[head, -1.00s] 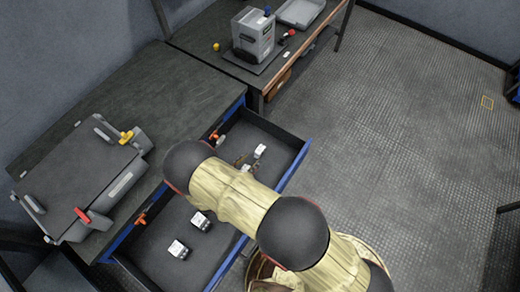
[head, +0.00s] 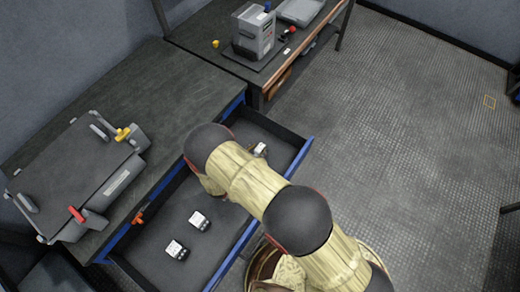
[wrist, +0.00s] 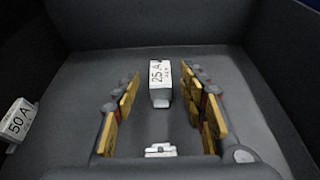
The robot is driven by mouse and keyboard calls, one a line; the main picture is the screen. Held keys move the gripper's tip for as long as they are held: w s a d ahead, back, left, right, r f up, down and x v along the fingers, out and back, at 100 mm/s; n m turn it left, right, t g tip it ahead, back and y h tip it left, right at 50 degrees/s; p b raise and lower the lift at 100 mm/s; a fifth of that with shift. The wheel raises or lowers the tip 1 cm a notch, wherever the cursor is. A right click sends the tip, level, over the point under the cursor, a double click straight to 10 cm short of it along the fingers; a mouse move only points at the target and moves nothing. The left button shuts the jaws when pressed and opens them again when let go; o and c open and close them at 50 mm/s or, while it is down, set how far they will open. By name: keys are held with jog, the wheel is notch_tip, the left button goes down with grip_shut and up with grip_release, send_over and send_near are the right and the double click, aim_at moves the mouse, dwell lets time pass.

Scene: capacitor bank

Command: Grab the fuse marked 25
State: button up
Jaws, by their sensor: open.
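The white fuse marked 25 A (wrist: 160,82) lies on the dark drawer floor in the wrist view, its label facing the camera. My gripper (wrist: 160,92) is open, with yellow-padded fingers to the left and right of this fuse. Gaps show on both sides, and I cannot tell the height between fingers and fuse. In the head view my arm hides the gripper. A white fuse (head: 260,149) shows beside the arm there, its marking unreadable.
A fuse marked 50 A (wrist: 17,122) lies at the left in the wrist view. A small white piece (wrist: 160,150) lies nearer. Two more white fuses (head: 199,220) (head: 176,250) lie in the open drawer (head: 165,222). Drawer walls surround them.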

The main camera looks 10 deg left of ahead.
jog(key=shift+c, duration=1.1)
jog(key=c, duration=0.7)
grip_shut()
jog(key=shift+r, duration=0.1)
